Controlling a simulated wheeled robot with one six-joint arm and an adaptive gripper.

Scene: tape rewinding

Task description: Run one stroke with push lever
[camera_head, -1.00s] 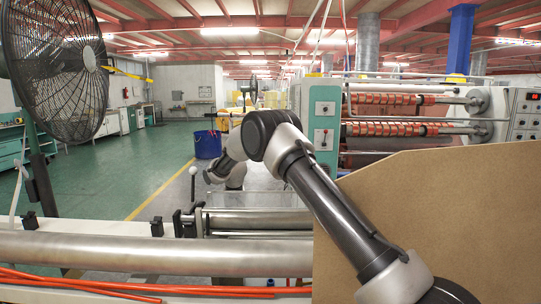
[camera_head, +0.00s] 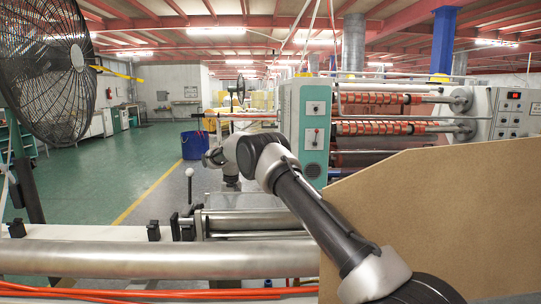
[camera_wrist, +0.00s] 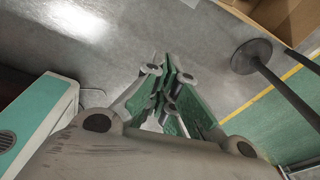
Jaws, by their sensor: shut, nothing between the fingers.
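A lever with a pale ball knob (camera_head: 189,172) stands upright at the left end of the rollers in the head view. It is probably the push lever. My arm's end is just right of it and farther up in the picture; I see no contact, but depth is unclear. In the wrist view my gripper (camera_wrist: 170,72) is shut and empty, with its green-padded fingers together over grey floor. A dark disc on a rod (camera_wrist: 251,57) shows to its right in the wrist view; I cannot tell whether it is the lever.
A steel roller (camera_head: 150,259) crosses the front. A brown board (camera_head: 430,220) blocks the front right. A green and white machine (camera_head: 305,125) with tape rolls stands behind. A black fan (camera_head: 50,65) stands at left, a blue bin (camera_head: 195,145) farther back. Green floor lies open at left.

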